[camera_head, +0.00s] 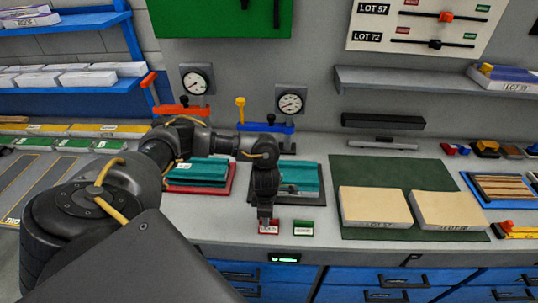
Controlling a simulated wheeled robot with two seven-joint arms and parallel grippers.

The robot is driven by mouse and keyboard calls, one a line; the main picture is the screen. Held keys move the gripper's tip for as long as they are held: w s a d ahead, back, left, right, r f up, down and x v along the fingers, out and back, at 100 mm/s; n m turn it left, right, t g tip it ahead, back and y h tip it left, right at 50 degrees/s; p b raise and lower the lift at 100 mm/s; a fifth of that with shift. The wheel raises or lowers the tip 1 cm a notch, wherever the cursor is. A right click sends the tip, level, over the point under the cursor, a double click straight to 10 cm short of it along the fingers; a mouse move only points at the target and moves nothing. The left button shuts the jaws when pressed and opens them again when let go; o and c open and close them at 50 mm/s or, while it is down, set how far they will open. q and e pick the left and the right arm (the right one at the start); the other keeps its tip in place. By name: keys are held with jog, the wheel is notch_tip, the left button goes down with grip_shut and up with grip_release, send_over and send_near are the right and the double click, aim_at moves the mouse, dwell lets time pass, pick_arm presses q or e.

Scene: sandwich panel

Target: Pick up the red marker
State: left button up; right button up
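A small red marker (269,228) with a pale label lies near the front edge of the grey bench. A similar green marker (303,228) lies just to its right. My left gripper (265,217) points down directly over the red marker, with its tips at or just above the marker's back edge. The tips are too small and dark to tell whether they are apart or touch the marker. My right gripper is out of view.
Teal stacks in a red tray (231,187) and a dark tray lie behind the markers, below two gauges. Two beige panels (377,207) lie on a green mat (345,170) to the right. Blue drawers (345,294) are below the bench edge.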

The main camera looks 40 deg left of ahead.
aim_at(278, 230)
pick_arm(q)
jog(key=shift+f, duration=1.2)
grip_shut()
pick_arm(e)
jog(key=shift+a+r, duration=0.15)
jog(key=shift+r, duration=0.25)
